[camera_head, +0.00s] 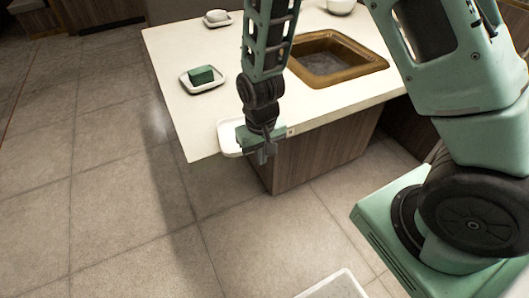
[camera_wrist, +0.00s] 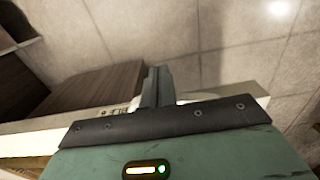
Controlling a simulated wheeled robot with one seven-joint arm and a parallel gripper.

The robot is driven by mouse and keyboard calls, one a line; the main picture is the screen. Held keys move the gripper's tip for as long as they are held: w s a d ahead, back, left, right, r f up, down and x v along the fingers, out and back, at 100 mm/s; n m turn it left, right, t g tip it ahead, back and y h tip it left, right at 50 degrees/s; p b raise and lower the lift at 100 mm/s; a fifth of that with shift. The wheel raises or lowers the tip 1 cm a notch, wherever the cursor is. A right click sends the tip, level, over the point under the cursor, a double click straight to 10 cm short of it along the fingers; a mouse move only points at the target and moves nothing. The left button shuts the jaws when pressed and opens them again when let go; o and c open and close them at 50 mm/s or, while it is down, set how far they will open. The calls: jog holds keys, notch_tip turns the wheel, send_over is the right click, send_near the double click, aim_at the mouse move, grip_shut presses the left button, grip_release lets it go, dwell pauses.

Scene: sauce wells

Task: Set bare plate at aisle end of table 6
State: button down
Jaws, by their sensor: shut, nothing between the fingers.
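A white plate (camera_head: 228,138) lies at the near edge of the cream table (camera_head: 190,134), close to its near left corner. Its visible part is bare; the rest is hidden behind my gripper. My gripper (camera_head: 264,156) points down at that near edge, in front of the plate, shut and empty. I cannot tell whether it touches the plate. In the wrist view my closed fingers (camera_wrist: 153,86) reach over the table edge, and only a white sliver of the plate (camera_wrist: 185,102) shows behind them. A small label (camera_wrist: 112,112) on the table edge is too small to read.
A brown-rimmed well (camera_head: 373,66) is sunk in the tabletop. A plate (camera_head: 190,88) with a green block (camera_head: 201,75), a small dish (camera_head: 227,20) with a pale item, and a white bowl (camera_head: 341,6) stand farther back. A white tray (camera_head: 345,281) shows at the bottom. Floor at left is clear.

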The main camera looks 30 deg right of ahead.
aim_at(225, 127)
jog(key=shift+w, duration=0.85)
jog(key=w+p, duration=0.1)
jog(key=w, duration=0.8)
jog(key=shift+p, duration=0.4)
